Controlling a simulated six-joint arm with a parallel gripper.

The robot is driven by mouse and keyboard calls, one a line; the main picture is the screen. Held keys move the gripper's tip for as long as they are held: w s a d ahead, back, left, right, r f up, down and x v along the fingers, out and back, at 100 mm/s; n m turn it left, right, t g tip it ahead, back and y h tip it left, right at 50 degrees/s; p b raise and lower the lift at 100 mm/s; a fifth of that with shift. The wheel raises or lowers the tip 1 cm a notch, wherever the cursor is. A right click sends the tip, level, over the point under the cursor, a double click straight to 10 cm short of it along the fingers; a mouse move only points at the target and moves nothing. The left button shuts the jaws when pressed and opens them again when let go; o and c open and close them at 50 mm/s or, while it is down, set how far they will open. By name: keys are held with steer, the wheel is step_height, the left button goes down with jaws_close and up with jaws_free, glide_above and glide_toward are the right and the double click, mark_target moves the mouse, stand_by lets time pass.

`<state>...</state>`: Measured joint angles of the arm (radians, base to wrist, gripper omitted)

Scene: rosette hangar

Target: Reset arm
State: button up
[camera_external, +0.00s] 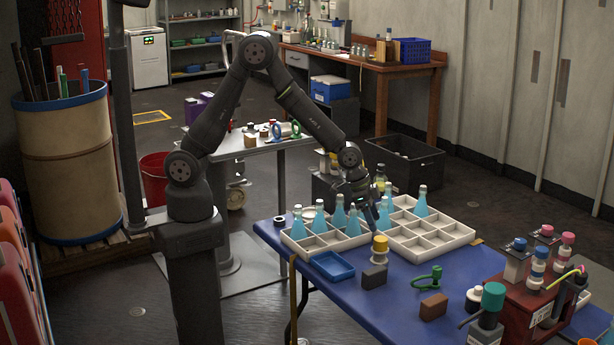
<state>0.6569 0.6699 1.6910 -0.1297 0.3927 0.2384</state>
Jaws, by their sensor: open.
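My arm reaches from its post over the blue table (375,321), bent high at the elbow. The left white tray (318,245) holds several bottles of blue liquid (339,214). The right white tray (444,239) has a blue bottle (421,202) at its back and empty compartments in front. A yellow-topped cylinder (380,246) stands just below my gripper.
A small blue tray (332,266), a dark block (374,277), a green ring-shaped item (427,278) and a brown block (433,307) lie in front. A red rack (530,310) with several bottles stands at the right. A grey side table (262,142) stands behind my arm.

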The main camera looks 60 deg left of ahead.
mark_target(381, 239)
steer(key=v, duration=0.4)
steer(key=x, duration=1.2)
steer(key=r, duration=0.3)
steer(key=s+r, duration=0.1)
steer(key=r, duration=0.1)
steer(key=shift+d, duration=0.15)
steer(key=s+d+r, duration=0.5)
steer(key=s+r, duration=0.1)
steer(key=s, duration=0.5)
steer(key=s+d+f+m+g+h, duration=0.1)
steer(key=s+d+f+m, duration=0.1)
steer(key=s+d, duration=0.6)
steer(key=s+d+f+m, duration=0.2)
steer(key=s+d, duration=0.3)
steer(key=d, duration=0.5)
steer(key=w+f, duration=0.3)
steer(key=w, duration=0.1)
steer(key=shift+w+d+f, duration=0.25)
steer(key=shift+w+f, duration=0.1)
